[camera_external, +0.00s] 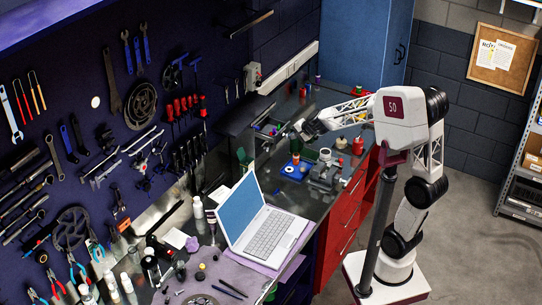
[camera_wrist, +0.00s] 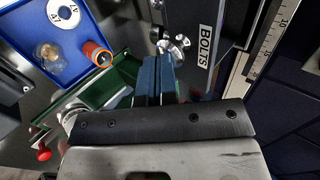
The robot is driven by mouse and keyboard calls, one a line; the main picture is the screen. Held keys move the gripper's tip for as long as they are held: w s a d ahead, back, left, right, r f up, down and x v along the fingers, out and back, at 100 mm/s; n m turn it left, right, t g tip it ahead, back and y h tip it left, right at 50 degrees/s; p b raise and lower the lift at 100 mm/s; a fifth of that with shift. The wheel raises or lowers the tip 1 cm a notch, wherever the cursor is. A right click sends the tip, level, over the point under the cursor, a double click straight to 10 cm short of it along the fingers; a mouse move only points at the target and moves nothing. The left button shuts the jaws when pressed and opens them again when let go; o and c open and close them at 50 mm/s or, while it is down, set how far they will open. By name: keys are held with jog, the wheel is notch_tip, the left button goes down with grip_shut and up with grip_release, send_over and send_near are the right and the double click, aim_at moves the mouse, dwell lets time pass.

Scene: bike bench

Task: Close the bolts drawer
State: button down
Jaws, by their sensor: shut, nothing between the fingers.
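A white label reading BOLTS (camera_wrist: 206,46) is on a dark panel to the right of my fingers in the wrist view. A shiny metal knob (camera_wrist: 174,43) shows beside it, just beyond the fingertips. A green open compartment (camera_wrist: 112,82) with pale contents lies left of and partly behind my fingers; I cannot tell whether it is part of the bolts drawer. My gripper (camera_wrist: 158,62) has its two blue fingers together, with nothing between them. How far the drawer is out is unclear.
A blue tray (camera_wrist: 82,13) holds a washer and an orange-rimmed part (camera_wrist: 96,53). A red ball-shaped knob (camera_wrist: 44,153) is at lower left. A steel ruler (camera_wrist: 272,48) lies at the right. In the external view a laptop (camera_external: 262,225) and a vise (camera_external: 324,174) stand nearer.

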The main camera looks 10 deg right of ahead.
aim_at(284, 129)
jog(key=w+a, duration=0.8)
jog(key=shift+w+a, duration=0.1)
dwell(0.3)
jog(key=shift+s+d, duration=1.45)
jog(key=shift+d, duration=0.05)
jog(key=v, duration=1)
jog(key=shift+s+d, duration=0.2)
jog(key=shift+d, duration=0.05)
jog(key=s+d+f+n+g+h, duration=0.2)
jog(key=s+d+n+h, duration=0.1)
jog(key=s+d, duration=1.1)
jog(key=s+d+f+n+g+h, duration=0.2)
jog(key=s+d+n, duration=0.3)
jog(key=s+d, duration=0.9)
jog(key=d+f+h, duration=0.1)
jog(key=d, duration=0.4)
jog(key=shift+s+f+n+h, duration=0.25)
jog(key=shift+s+n+h, duration=0.05)
jog(key=shift+n+h, duration=0.1)
